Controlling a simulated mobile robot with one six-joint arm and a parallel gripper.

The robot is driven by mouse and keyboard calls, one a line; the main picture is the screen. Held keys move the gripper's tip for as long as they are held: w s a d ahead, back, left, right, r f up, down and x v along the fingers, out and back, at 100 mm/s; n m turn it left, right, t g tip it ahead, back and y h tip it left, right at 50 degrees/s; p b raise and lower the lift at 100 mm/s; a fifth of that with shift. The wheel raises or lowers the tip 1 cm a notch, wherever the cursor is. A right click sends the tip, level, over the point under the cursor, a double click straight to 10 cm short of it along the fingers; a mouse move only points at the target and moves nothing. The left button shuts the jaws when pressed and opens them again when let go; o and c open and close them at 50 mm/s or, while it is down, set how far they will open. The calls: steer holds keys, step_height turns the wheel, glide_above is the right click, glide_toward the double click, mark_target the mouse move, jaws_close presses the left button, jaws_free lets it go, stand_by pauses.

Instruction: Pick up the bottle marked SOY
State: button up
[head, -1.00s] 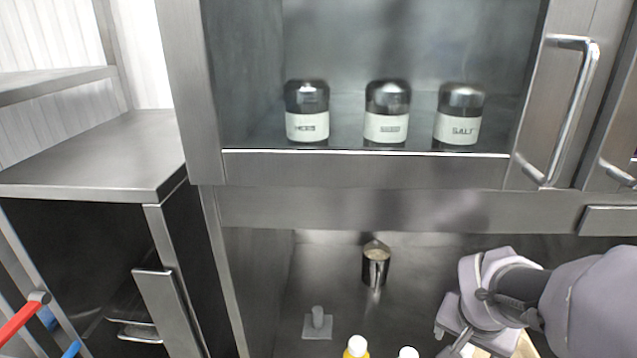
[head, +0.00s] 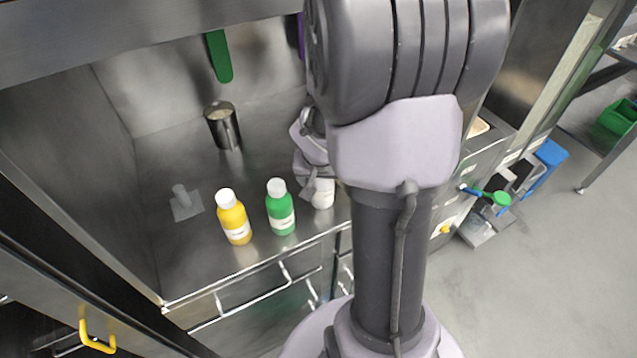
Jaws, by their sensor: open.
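A yellow bottle (head: 235,218) with a white cap and a green bottle (head: 280,208) with a white cap stand upright on the metal counter. Each has a white label too small to read, so I cannot tell which is marked SOY. My gripper (head: 314,182) is just right of the green bottle, low over the counter and partly hidden by my arm. It is open. A whitish object (head: 323,194) shows at its fingers; I cannot tell whether it is another bottle or whether the fingers touch it.
A metal cup (head: 223,126) with pale contents stands behind the bottles. A small grey plate with a peg (head: 184,203) lies to their left. A green strip (head: 219,56) hangs at the back. The counter's front edge (head: 250,268) is close in front of the bottles.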

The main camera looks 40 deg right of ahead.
steer(key=shift+r, duration=0.1)
steer(key=shift+c, duration=0.3)
jaws_close()
